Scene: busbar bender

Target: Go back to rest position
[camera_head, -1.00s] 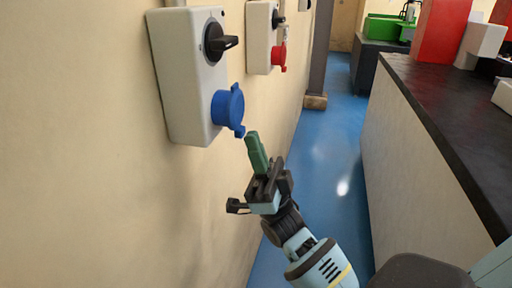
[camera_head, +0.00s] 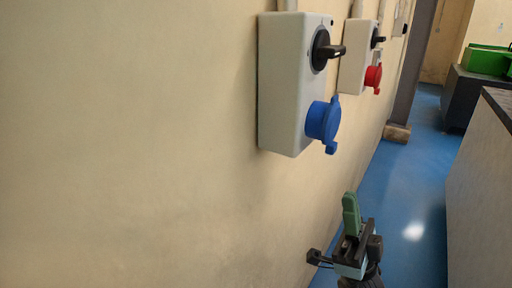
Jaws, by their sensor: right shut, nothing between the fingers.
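My right gripper (camera_head: 351,214) is in the lower right of the head view, pointing up, with its green fingers shut together and nothing seen between them. It is apart from the wall and below the near socket box (camera_head: 283,95). That grey-white box on the wall has a black rotary switch (camera_head: 322,50) and a blue capped socket (camera_head: 322,120). My left gripper is not in view.
A second box (camera_head: 354,55) with a red socket (camera_head: 373,77) is farther along the wall. Blue floor (camera_head: 405,205) runs between the wall and a dark-topped counter (camera_head: 485,185) at right. A green crate (camera_head: 484,60) stands far back.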

